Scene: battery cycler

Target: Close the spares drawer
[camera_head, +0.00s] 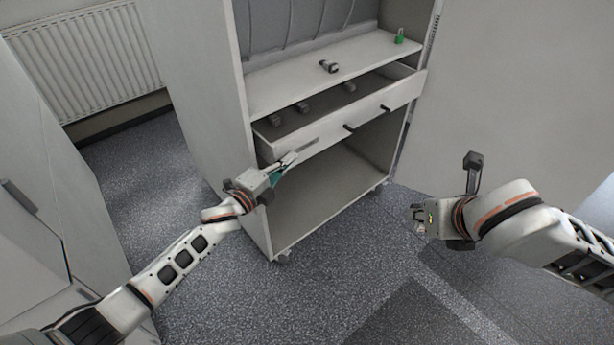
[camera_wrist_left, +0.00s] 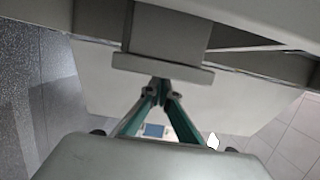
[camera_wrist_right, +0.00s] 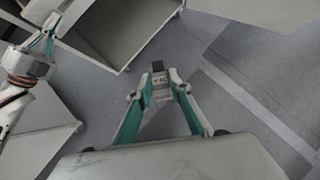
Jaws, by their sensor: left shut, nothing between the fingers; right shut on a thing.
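The spares drawer (camera_head: 335,132) is pulled out of the white cabinet, with several small dark grey things inside. My left gripper (camera_head: 291,160) is shut and empty at the left part of the drawer front. In the left wrist view its fingertips (camera_wrist_left: 161,90) meet just below a grey ledge-like part (camera_wrist_left: 163,68); I cannot tell whether they touch it. My right gripper (camera_head: 419,216) is out over the floor, right of the cabinet. In the right wrist view its fingers are shut on a small dark and light-grey thing (camera_wrist_right: 159,82).
The shelf (camera_head: 290,85) above the drawer holds a small dark metal thing (camera_head: 328,66) and a green item (camera_head: 399,37). The compartment below the drawer is empty. A radiator (camera_head: 85,60) stands back left. Floor in front of the cabinet is clear.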

